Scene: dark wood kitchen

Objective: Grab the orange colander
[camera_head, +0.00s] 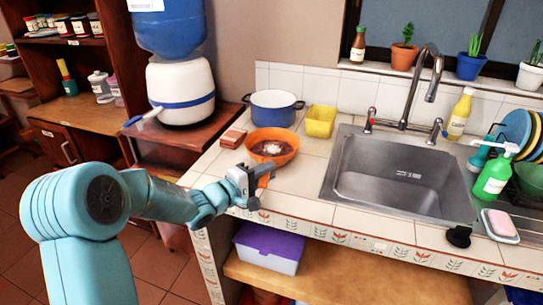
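The orange colander (285,155) is a round bowl on the white tiled counter, left of the sink. Its inside looks dark, with a small pale patch in the middle. My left gripper (262,180) is just in front of the colander's near side, close to the counter's front edge. An orange-brown patch shows at its fingertips; I cannot tell what it is. I cannot make out a gap between the fingers, nor whether they touch the colander. My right gripper is not in view.
A blue pot (273,108) stands behind the colander, with a yellow container (320,121) to the pot's right. A small brown block (233,138) lies left of the colander. The steel sink (400,175) is to the right. Bare tiles lie between colander and sink.

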